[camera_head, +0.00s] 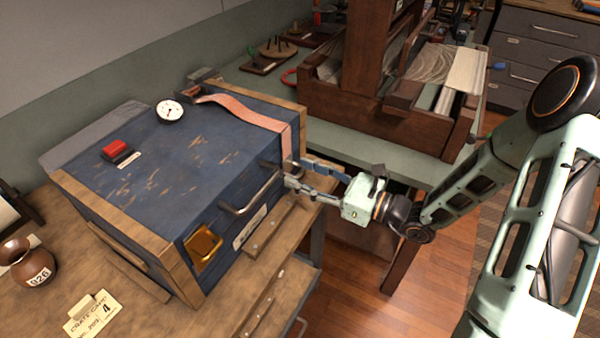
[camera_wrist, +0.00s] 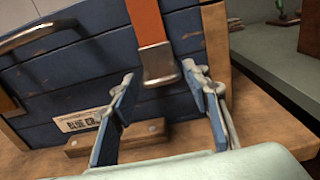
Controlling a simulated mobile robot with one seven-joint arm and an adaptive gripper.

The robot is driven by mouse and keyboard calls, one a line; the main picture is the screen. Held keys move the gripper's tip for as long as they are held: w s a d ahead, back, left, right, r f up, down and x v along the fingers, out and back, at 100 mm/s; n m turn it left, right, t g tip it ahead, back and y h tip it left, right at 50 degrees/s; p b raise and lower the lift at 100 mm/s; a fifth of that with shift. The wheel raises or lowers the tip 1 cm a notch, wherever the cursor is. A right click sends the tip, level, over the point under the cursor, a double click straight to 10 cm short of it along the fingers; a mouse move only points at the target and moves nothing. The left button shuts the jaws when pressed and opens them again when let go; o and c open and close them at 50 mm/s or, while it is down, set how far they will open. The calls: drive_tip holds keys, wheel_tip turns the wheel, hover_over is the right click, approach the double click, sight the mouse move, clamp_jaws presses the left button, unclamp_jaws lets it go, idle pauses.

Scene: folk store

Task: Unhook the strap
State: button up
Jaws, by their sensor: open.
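A salmon-orange strap (camera_head: 246,110) lies across the top of the blue wooden crate (camera_head: 180,170) and hangs over its front edge near the right corner. In the wrist view the strap (camera_wrist: 146,22) runs down the crate front (camera_wrist: 75,72) and ends in a metal hook piece (camera_wrist: 157,62). My gripper (camera_head: 296,174) is in front of that corner, with its fingers pointing at the crate. In the wrist view its open fingers (camera_wrist: 158,76) stand to the left and right of the metal piece, with gaps on both sides. Whether the hook's catch is engaged is hidden.
A metal handle (camera_head: 250,195) sticks out of the crate front, left of my gripper. A wooden loom (camera_head: 365,100) stands on the green table behind.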

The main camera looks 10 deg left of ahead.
drive_tip(key=shift+w+a, duration=0.15)
drive_tip(key=shift+a, duration=0.35)
clamp_jaws()
